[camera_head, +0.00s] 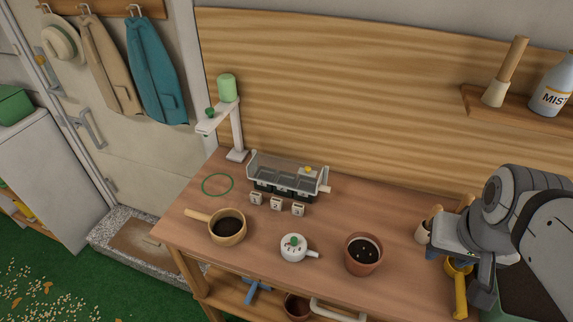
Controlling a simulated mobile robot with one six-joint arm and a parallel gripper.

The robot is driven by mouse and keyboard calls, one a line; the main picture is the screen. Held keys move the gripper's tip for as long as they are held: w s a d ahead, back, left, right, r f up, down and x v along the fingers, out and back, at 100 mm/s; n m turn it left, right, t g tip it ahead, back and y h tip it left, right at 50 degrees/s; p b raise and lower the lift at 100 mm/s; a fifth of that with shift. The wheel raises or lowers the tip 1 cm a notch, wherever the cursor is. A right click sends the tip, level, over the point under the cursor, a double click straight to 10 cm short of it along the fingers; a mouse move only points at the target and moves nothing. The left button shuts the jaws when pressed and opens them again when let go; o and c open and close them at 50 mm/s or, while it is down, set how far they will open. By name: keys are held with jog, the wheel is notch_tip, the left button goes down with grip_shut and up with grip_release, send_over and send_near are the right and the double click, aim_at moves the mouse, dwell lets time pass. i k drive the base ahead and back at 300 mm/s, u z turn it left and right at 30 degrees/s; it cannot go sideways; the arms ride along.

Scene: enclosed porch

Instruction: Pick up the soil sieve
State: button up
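A round, tan wooden pan with a short handle (228,226) sits on the left part of the potting bench. Its inside is dark; it looks like the soil sieve, but I cannot tell whether the dark is mesh or soil. Its handle points left, toward the bench's left edge. My gripper (465,262) is at the far right of the view, by the right end of the bench, well apart from the pan. The angle and overlap hide whether its fingers are open or shut.
On the bench (205,275) stand a grey seed tray (286,175), small labelled blocks (276,204), a white lidded pot (293,248) and a terracotta pot of soil (363,254). A green ring (217,184) lies behind the pan. A lamp-like stand (236,130) rises at the back left.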

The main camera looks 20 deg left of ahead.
aim_at(228, 231)
jog(key=z, duration=0.4)
jog(key=k, duration=1.65)
jog(key=u, duration=1)
jog(key=i, duration=1.7)
jog(key=u, duration=0.05)
